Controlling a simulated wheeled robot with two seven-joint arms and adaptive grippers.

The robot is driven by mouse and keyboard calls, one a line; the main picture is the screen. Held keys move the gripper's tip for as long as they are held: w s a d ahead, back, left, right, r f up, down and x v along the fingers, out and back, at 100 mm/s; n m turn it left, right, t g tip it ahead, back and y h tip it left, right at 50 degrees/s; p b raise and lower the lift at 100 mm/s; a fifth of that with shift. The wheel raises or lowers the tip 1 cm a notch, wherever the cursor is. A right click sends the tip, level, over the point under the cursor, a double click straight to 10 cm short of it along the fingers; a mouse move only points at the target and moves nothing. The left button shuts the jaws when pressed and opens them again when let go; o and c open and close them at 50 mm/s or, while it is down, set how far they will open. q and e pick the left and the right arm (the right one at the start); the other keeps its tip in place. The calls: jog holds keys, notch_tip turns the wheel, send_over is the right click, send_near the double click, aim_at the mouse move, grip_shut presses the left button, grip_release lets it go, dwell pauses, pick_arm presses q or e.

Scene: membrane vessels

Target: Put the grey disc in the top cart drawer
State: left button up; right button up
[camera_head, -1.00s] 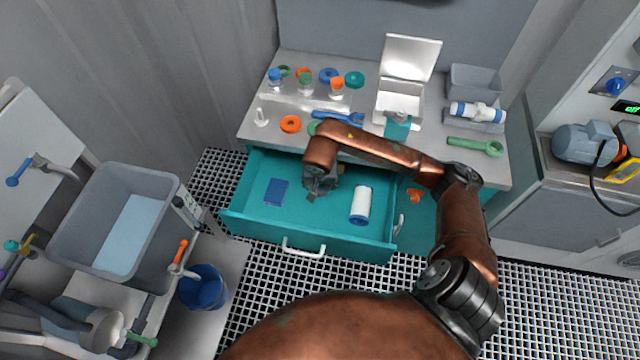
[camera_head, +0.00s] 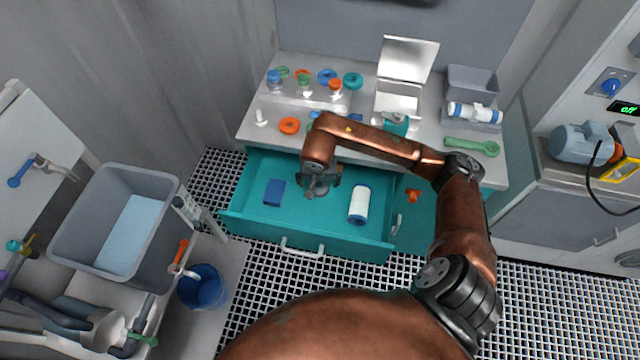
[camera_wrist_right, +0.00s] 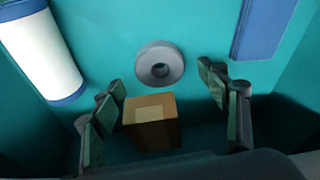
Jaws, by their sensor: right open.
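The grey disc (camera_wrist_right: 160,65), a ring with a centre hole, lies flat on the teal floor of the open top cart drawer (camera_head: 300,222). In the head view I cannot make the disc out; my right gripper covers that spot. My right gripper (camera_head: 318,190) is down inside the drawer. In the right wrist view its fingers (camera_wrist_right: 162,80) are spread wide on either side of the disc and hold nothing. My left gripper is in neither view now.
A brown box (camera_wrist_right: 151,122) stands beside the disc, between my fingers in the wrist view. The drawer also holds a blue block (camera_head: 275,191) and a white roll with blue ends (camera_head: 359,205). The cart top (camera_head: 250,128) above is crowded.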

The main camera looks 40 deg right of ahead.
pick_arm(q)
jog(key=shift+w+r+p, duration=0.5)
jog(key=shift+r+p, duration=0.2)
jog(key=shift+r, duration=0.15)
pick_arm(e)
jog(key=v, duration=0.8)
jog(key=shift+r, duration=0.3)
jog(key=shift+a, duration=0.1)
